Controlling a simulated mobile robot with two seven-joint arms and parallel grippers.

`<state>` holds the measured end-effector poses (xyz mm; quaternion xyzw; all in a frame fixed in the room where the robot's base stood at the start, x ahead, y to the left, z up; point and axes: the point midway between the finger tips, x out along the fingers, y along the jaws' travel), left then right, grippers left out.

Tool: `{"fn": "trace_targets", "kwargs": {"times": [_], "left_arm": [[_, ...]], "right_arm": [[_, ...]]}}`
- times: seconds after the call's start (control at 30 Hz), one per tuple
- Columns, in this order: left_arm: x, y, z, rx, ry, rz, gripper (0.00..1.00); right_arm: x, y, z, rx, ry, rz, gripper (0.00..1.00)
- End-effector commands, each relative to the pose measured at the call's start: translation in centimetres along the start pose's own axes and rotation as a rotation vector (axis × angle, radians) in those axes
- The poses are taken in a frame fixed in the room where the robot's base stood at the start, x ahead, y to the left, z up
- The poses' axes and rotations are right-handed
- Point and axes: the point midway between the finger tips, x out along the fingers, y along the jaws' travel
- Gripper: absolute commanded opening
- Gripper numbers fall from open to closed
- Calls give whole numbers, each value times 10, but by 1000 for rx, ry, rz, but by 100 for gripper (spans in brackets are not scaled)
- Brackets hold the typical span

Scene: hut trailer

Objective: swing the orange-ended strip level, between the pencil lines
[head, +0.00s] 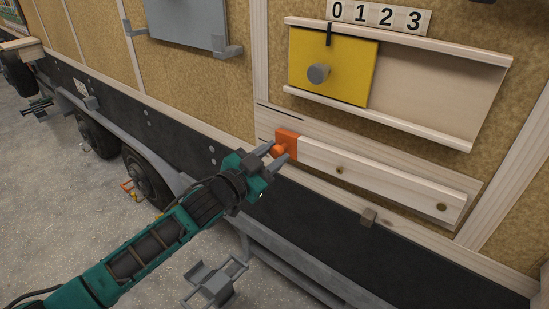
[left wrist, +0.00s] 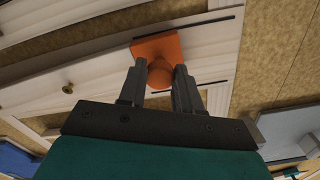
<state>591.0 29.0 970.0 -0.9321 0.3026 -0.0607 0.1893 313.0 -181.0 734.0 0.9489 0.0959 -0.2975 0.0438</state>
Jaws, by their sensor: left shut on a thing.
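The pale wooden strip (head: 385,182) lies along a wooden backing board (head: 470,187) on the hut wall, looking about parallel to the board's edges. Its orange end (head: 288,137) is at the left and also shows in the left wrist view (left wrist: 146,47). My left gripper (head: 277,152) is shut on the round orange knob (left wrist: 160,73) of that end. In the left wrist view, dark pencil lines show above (left wrist: 205,22) and below (left wrist: 215,83) the orange end, which sits between them. The fingers hide part of the lower line. My right gripper is out of view.
Above the strip, a yellow panel (head: 352,85) with a grey knob (head: 318,74) sits between wooden rails, under a number plate (head: 379,16). Wheels (head: 147,175) and a grey metal step (head: 214,285) are low at left.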

Motion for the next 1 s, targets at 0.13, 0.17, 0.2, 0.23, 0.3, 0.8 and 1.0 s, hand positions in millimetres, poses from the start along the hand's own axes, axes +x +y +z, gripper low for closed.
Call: {"fn": "trace_targets", "kwargs": {"times": [0.13, 0.17, 0.2, 0.23, 0.3, 0.8, 1.0], "left_arm": [[0, -7, -17, 41, 3, 1, 0], [0, -8, -17, 46, 3, 1, 0], [0, -8, -18, 50, 3, 1, 0], [0, -8, -18, 52, 3, 1, 0], [0, -8, -18, 54, 3, 0, 0], [0, -8, -17, 54, 3, 0, 58], [0, -8, -16, 53, 2, 0, 58]], "right_arm": [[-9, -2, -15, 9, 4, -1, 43], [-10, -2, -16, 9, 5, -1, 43], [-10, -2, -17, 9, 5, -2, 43], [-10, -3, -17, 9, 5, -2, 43], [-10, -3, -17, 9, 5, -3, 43], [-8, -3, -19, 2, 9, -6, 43], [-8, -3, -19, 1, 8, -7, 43]]}}
